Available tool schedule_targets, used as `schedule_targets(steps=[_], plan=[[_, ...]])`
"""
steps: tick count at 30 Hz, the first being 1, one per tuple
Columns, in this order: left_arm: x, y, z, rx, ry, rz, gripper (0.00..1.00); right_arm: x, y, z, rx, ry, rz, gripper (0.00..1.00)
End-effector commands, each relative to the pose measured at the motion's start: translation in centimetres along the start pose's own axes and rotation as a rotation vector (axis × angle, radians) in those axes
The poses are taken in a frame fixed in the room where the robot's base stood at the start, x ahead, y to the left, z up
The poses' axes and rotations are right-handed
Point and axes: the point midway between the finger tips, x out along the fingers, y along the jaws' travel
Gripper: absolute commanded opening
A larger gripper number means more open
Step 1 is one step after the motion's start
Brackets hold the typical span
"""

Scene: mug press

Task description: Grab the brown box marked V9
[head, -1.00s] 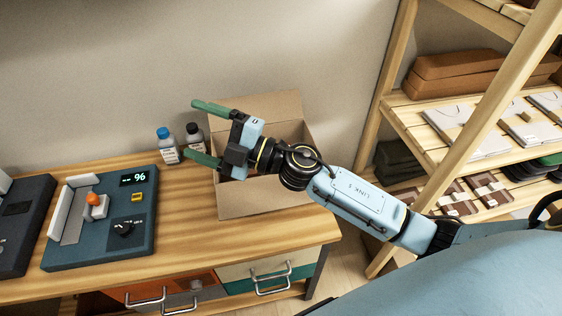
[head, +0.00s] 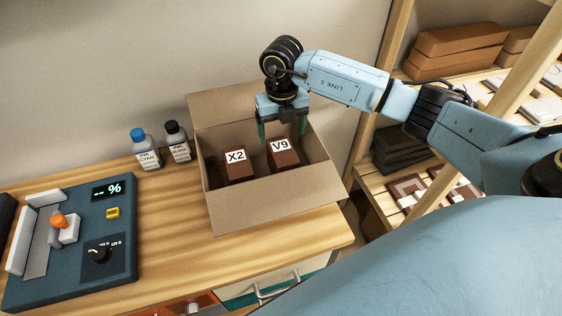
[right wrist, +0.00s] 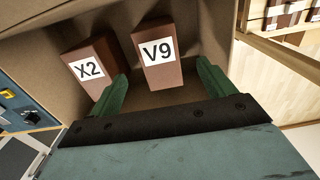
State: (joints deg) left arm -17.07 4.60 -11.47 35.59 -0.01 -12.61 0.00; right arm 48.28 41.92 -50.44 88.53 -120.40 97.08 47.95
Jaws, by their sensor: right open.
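The brown box marked V9 (head: 284,158) stands inside the open cardboard carton (head: 275,195), on its right side. It also shows in the right wrist view (right wrist: 157,73), label up. A second brown box marked X2 (head: 236,170) stands to its left, also in the right wrist view (right wrist: 89,70). My right gripper (head: 282,138) is open above the carton, its green fingers pointing down by the V9 box. In the right wrist view the fingers (right wrist: 165,80) lie left and right of V9, with the left finger between X2 and V9. My left gripper is not in view.
The carton stands on a wooden table (head: 180,225) with its back flap raised. Cyan (head: 149,152) and black (head: 177,143) ink bottles stand left of it. A blue press (head: 75,245) sits farther left. A wooden shelf (head: 375,90) rises on the right.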

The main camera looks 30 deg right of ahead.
Motion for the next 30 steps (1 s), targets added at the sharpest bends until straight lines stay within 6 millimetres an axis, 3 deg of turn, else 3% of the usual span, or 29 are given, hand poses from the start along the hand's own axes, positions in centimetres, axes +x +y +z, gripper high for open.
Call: schedule_targets(steps=[3, 7, 14, 24, 30], plan=[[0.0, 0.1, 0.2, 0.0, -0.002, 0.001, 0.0, 2.7, 0.1, -0.2, 0.001, 0.006, 0.001, 0.82], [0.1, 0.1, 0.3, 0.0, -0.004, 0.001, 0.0, 4.8, 0.1, -0.2, -0.001, 0.005, 0.003, 0.82], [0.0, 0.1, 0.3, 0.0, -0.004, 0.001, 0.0, 6.4, 0.1, -0.3, -0.002, 0.003, 0.004, 0.82], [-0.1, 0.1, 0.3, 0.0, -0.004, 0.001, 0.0, 10.8, 0.2, -0.8, -0.003, 0.002, 0.005, 0.82], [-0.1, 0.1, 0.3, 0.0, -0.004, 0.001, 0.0, 11.2, 0.1, -0.8, -0.004, 0.001, 0.006, 0.82]])
